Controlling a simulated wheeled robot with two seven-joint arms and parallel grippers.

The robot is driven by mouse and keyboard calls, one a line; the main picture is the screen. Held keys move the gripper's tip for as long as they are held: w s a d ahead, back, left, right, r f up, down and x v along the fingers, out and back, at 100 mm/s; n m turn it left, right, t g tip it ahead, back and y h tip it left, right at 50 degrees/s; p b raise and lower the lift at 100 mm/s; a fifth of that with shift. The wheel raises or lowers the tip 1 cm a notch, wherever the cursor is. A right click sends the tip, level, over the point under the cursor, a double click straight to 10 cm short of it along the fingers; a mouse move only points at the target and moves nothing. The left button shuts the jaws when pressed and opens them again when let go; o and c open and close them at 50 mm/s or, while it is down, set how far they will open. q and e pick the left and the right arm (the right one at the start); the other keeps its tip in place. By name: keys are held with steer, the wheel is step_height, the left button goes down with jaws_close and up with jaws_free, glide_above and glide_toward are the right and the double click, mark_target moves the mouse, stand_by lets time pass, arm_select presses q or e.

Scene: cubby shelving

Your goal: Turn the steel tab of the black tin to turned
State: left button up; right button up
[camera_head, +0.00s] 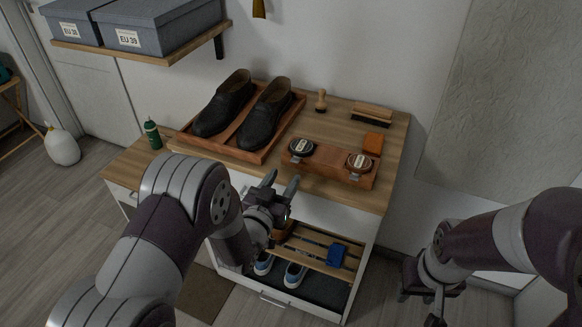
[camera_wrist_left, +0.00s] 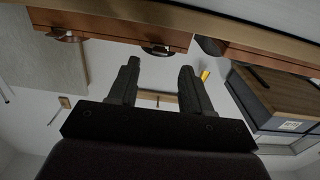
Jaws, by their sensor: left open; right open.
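The black tin (camera_head: 301,147) with a pale label sits in the left end of a reddish-brown wooden holder (camera_head: 328,168) on the cabinet top. A small steel tab (camera_head: 295,158) shows at its front edge; its exact angle is too small to tell. The tin's edge also shows in the left wrist view (camera_wrist_left: 157,48), beyond the fingers. My left gripper (camera_head: 280,182) is open and empty, in front of and below the holder, apart from the tin. My right gripper (camera_head: 420,305) is open and empty, low to the right of the cabinet.
A brown tin (camera_head: 360,162) with its own tab sits at the holder's right end. Black shoes (camera_head: 262,122) stand in a tray (camera_head: 246,153) to the left. An orange block (camera_head: 373,143) and brush (camera_head: 371,117) lie behind. Below is an open shelf with sneakers (camera_head: 294,275).

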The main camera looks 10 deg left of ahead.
mark_target(295, 160)
arm_select(q)
steer(key=x, duration=0.5)
steer(key=shift+w, duration=0.2)
jaws_close()
